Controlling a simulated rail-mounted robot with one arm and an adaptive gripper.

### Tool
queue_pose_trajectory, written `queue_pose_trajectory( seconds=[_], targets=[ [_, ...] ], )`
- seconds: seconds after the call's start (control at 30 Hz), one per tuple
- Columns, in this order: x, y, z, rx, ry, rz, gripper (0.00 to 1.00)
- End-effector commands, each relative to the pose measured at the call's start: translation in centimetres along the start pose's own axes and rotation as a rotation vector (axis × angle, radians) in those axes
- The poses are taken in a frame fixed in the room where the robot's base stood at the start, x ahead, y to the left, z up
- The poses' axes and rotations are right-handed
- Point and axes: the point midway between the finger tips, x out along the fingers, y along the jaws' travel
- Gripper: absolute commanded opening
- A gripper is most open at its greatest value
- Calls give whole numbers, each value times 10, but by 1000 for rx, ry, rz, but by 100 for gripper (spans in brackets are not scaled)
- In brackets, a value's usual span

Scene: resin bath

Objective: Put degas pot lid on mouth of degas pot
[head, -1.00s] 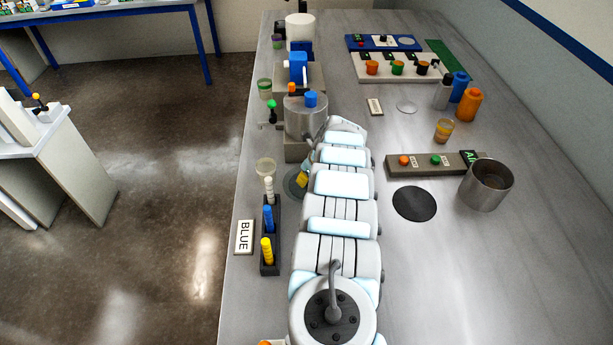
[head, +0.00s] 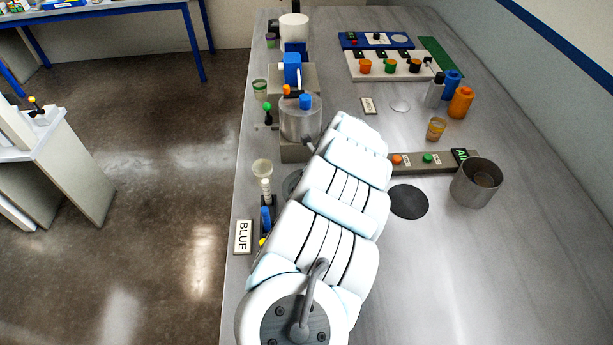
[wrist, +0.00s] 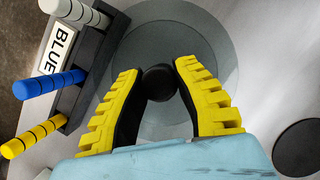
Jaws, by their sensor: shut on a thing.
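The degas pot lid is a translucent grey disc (wrist: 200,60) with a black knob (wrist: 158,82), in the wrist view. My gripper (wrist: 160,72) has its yellow-and-black fingers shut on the knob. I cannot tell whether the lid is raised off the bench. In the head view only an edge of the disc (head: 291,184) shows, left of my arm, which hides the gripper. The open metal pot (head: 462,186), which looks like the degas pot, stands upright at the right, with its mouth uncovered and something brown inside.
A black round mat (head: 408,202) lies left of the pot. A button panel (head: 440,163) stands behind it. A stirrer rack (wrist: 88,72) and BLUE label (wrist: 58,44) are close left of the gripper. The bench's right front is clear.

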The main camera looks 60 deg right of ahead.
Motion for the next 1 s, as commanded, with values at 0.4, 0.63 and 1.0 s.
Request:
queue_pose_trajectory(
  seconds=[0.4, 0.63, 1.0],
  targets=[
    [-28, 19, -18, 3, 4, 6, 0],
    [-37, 26, -27, 2, 3, 5, 0],
    [-44, 31, -32, 1, 3, 2, 0]
  ],
)
